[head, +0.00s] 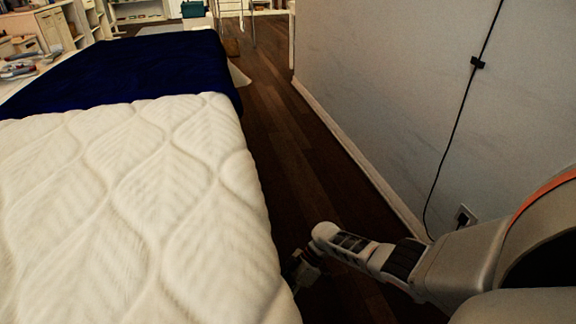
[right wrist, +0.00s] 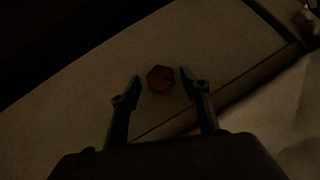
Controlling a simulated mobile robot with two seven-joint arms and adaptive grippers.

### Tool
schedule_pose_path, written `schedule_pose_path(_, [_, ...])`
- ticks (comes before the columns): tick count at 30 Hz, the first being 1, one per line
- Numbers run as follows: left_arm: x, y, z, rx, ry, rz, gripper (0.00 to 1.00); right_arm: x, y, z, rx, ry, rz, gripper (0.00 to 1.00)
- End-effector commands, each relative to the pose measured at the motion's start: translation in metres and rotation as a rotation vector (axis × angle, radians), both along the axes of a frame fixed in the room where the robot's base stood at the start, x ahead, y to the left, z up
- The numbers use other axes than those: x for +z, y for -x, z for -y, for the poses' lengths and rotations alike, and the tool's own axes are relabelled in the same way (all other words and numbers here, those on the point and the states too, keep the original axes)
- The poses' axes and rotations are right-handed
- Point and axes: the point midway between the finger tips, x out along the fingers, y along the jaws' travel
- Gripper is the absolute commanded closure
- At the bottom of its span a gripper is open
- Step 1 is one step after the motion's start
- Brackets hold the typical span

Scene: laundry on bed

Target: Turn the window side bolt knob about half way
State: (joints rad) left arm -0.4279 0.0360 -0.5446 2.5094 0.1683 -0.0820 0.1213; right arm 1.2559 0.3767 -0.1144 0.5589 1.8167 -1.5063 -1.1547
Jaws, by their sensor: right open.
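The bolt knob (right wrist: 160,79) shows in the right wrist view as a small dark red hexagon on a pale panel (right wrist: 215,55). My right gripper (right wrist: 160,83) is open, with one finger on each side of the knob in that view. A gap shows between each fingertip and the knob, and I cannot tell how far the fingers are from the panel. In the head view my right gripper (head: 301,270) is low beside the bed's right edge, and the knob is hidden there. My left gripper is not in view.
The bed's white quilted mattress (head: 130,200) fills the left, with a dark blue blanket (head: 130,70) across it. A narrow strip of wood floor (head: 285,130) runs between bed and wall (head: 410,90). A black cable (head: 455,135) hangs down the wall to an outlet (head: 465,216).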

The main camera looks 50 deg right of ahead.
Motion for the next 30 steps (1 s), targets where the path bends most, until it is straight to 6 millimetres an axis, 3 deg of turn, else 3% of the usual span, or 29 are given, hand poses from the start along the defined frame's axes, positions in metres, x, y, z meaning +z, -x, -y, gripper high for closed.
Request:
schedule_pose_path(15, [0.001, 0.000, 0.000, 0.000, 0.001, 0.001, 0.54, 0.061, 0.014, 0.070, -0.001, 0.004, 0.001, 0.54])
schedule_pose_path(30, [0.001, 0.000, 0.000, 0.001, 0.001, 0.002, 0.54, 0.071, 0.017, 0.080, 0.000, 0.001, 0.000, 0.54])
